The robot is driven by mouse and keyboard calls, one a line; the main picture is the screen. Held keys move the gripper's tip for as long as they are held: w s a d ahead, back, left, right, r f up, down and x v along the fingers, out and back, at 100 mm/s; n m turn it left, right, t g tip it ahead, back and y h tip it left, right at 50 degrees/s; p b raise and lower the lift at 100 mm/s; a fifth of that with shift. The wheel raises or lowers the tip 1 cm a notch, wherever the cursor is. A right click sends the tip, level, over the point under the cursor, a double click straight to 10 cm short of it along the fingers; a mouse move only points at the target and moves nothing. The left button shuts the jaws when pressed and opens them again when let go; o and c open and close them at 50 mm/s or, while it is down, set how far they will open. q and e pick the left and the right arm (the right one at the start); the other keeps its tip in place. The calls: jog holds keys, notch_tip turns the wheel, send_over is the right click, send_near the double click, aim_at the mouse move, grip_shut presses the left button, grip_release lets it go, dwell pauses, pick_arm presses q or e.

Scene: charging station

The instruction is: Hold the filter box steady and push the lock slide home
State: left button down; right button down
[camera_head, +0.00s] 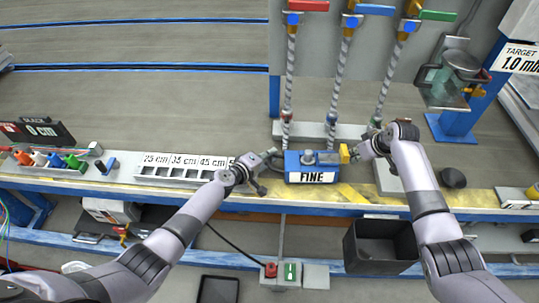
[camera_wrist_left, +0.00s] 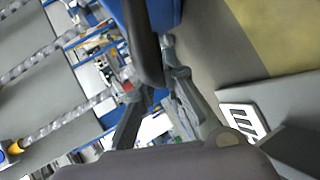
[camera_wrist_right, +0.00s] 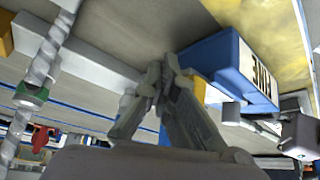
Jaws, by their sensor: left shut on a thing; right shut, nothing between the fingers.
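The filter box (camera_head: 296,168) is blue with a FINE label and a grey knob, and sits on the bench edge. The yellow lock slide (camera_head: 344,153) sticks out of its right side. My left gripper (camera_head: 272,157) is at the box's left side; in the left wrist view it is shut on a dark curved bar (camera_wrist_left: 146,45), apparently the box's handle, below the blue box (camera_wrist_left: 165,14). My right gripper (camera_head: 362,151) is shut and empty, just right of the slide. In the right wrist view its fingers (camera_wrist_right: 165,72) partly hide the slide (camera_wrist_right: 198,88) beside the box (camera_wrist_right: 215,62); contact is unclear.
Hoses hang behind the box. A slotted rack (camera_head: 180,172) marked in cm stands to its left. A dark round object (camera_head: 453,177) lies right of my right arm. A black bin (camera_head: 380,247) and a red-and-green button box (camera_head: 283,272) are below the bench edge.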

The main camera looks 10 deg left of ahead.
pick_arm(q)
jog(key=shift+s+f, duration=0.3)
jog(key=shift+f, duration=0.15)
pick_arm(e)
jog(key=shift+s+a, duration=0.15)
jog(key=shift+a, duration=0.75)
jog(key=shift+d, duration=0.15)
jog(key=shift+w+d, duration=0.2)
jog(key=shift+d, duration=0.7)
notch_tip(320, 180, up, 8)
dwell(0.3)
pick_arm(q)
jog(key=c, duration=1.8)
grip_release()
jog(key=shift+w, duration=0.15)
jog(key=shift+o, duration=1.1)
jog(key=shift+w+r, duration=0.1)
jog(key=shift+r, duration=0.2)
pick_arm(e)
jog(key=shift+f, duration=0.1)
